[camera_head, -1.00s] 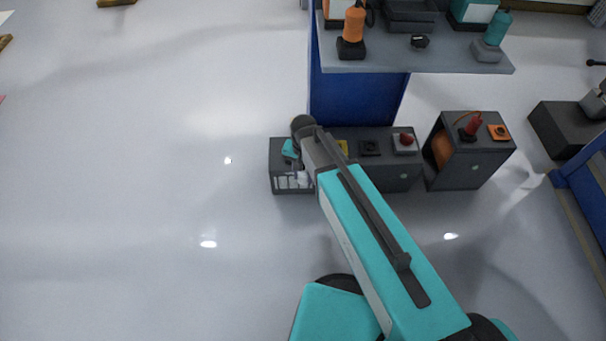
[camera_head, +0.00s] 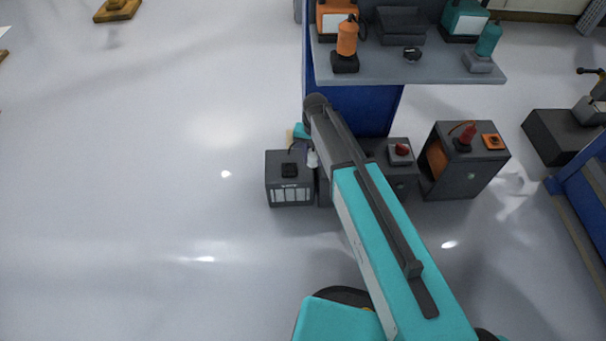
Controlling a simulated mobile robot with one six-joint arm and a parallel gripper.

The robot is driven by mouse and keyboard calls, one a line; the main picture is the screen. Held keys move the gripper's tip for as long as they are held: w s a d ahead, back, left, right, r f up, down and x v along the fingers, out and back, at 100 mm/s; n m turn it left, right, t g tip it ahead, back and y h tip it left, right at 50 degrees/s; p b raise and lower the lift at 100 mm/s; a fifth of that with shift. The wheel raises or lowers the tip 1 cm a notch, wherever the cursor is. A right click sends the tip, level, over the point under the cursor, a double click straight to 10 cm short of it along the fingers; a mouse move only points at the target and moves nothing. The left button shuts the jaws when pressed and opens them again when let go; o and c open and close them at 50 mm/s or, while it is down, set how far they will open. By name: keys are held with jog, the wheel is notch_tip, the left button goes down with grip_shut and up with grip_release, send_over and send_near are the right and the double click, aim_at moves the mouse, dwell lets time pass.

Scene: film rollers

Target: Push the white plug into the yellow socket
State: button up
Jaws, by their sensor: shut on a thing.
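The white plug (camera_head: 311,159) is small and shows just left of my forearm, beside the right edge of the left grey cabinet. My gripper (camera_head: 309,150) is mostly hidden by my own arm; it is shut on the white plug and holds it. The yellow socket is not visible now; my arm covers the stretch of the cabinet top where yellow showed before. I cannot tell the gap between plug and socket.
Right of my arm stands a red-buttoned box (camera_head: 400,152), then another cabinet (camera_head: 466,170) with a red plug and orange socket. A grey shelf (camera_head: 430,70) overhangs behind.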

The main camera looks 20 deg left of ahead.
jog(key=w+d+r+m, duration=0.1)
jog(key=w+d+r, duration=0.3)
jog(key=w+d, duration=0.2)
jog(key=w, duration=0.2)
jog(key=shift+w+d+m, duration=0.3)
jog(key=shift+d, duration=0.1)
jog(key=shift+f, duration=0.2)
jog(key=shift+f, duration=3.5)
jog(key=shift+p, duration=0.95)
jog(key=shift+f, duration=0.75)
dwell(0.5)
jog(key=o, duration=1.2)
